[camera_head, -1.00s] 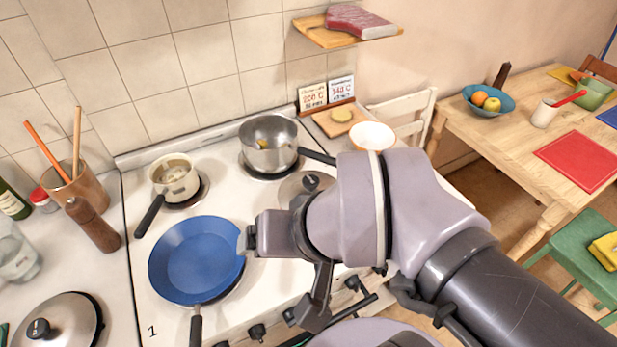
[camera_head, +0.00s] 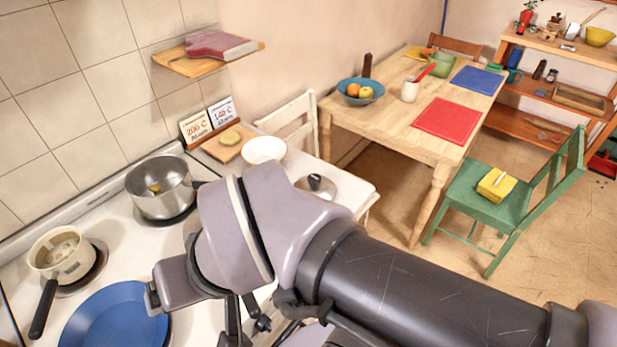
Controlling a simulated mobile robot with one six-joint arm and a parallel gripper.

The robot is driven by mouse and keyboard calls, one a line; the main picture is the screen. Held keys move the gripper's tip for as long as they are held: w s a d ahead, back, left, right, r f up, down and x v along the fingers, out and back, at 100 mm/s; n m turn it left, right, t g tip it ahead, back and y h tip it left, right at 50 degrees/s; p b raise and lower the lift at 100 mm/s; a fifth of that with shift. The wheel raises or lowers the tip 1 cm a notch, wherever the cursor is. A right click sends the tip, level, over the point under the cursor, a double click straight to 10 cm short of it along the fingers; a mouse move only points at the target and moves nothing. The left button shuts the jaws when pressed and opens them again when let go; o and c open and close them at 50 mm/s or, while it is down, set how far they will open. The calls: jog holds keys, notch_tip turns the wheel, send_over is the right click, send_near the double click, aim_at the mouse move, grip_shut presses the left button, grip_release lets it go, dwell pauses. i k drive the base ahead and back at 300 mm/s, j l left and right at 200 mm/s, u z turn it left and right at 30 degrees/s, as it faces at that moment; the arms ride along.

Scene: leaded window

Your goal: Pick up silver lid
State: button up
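A silver lid (camera_head: 330,190) with a black knob lies on the white counter, right of the white bowl, just beyond my arm. Part of its near edge is hidden by my arm. My gripper (camera_head: 192,312) is low in the view, over the stove beside the blue pan (camera_head: 115,318), well left of and nearer than this lid. Its two fingers stand apart and nothing shows between them. The stove area behind my wrist is mostly hidden.
A steel pot (camera_head: 160,200) and a cream saucepan (camera_head: 62,262) stand on the stove. The white bowl (camera_head: 264,149) and a cutting board (camera_head: 222,152) are behind the lid. A wooden table (camera_head: 385,125) and a green chair (camera_head: 500,210) stand to the right.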

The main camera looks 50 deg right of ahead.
aim_at(314, 183)
jog(key=l+z, duration=0.15)
jog(key=z, duration=1.35)
jog(key=u, duration=2.15)
jog(key=z, duration=2.15)
jog(key=i+l+u, duration=0.15)
jog(key=u, duration=0.25)
jog(key=i+l+u, duration=0.1)
jog(key=l+u, duration=1.4)
jog(key=u, duration=0.15)
